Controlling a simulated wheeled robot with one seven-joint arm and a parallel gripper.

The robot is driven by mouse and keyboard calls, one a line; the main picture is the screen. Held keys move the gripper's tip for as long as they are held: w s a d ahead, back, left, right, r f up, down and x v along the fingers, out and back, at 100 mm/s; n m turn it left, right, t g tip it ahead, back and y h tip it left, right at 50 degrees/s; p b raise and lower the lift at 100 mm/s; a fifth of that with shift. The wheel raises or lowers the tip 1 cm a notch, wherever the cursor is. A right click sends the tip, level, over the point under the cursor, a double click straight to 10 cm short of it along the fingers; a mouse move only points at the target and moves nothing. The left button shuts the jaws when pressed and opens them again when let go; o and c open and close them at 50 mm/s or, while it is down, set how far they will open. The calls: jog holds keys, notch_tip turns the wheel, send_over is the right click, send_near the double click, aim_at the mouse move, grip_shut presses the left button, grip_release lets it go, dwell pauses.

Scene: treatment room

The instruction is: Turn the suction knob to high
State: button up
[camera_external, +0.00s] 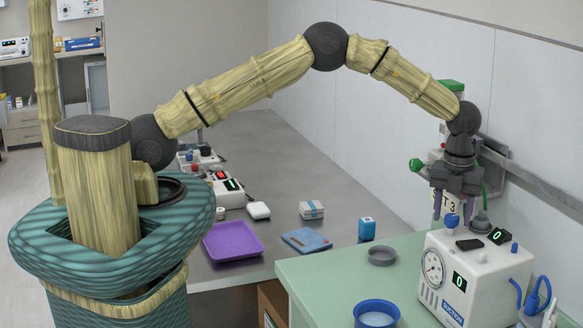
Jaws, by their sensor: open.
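The white suction unit (495,280) stands on the green counter at the lower right. Its front has a round gauge (432,268), a green digit display reading 0 and a blue SUCTION label. On its top are a blue round cap (451,221), a grey knob-like part (481,224), a flat black piece (469,244) and a small display (498,236) reading 0. I cannot tell for certain which part is the suction knob. My gripper (454,212) points down above the unit's rear top, open, with purple fingers apart. No grip on any part shows.
A blue bowl (377,314) and a grey dish (382,256) stand left of the unit. A wall rail (540,185) with green-knobbed fittings runs close behind my gripper. Blue tubing (536,294) is at the right. A purple tray (233,241) lies on the grey counter.

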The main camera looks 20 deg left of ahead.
jog(key=c, duration=1)
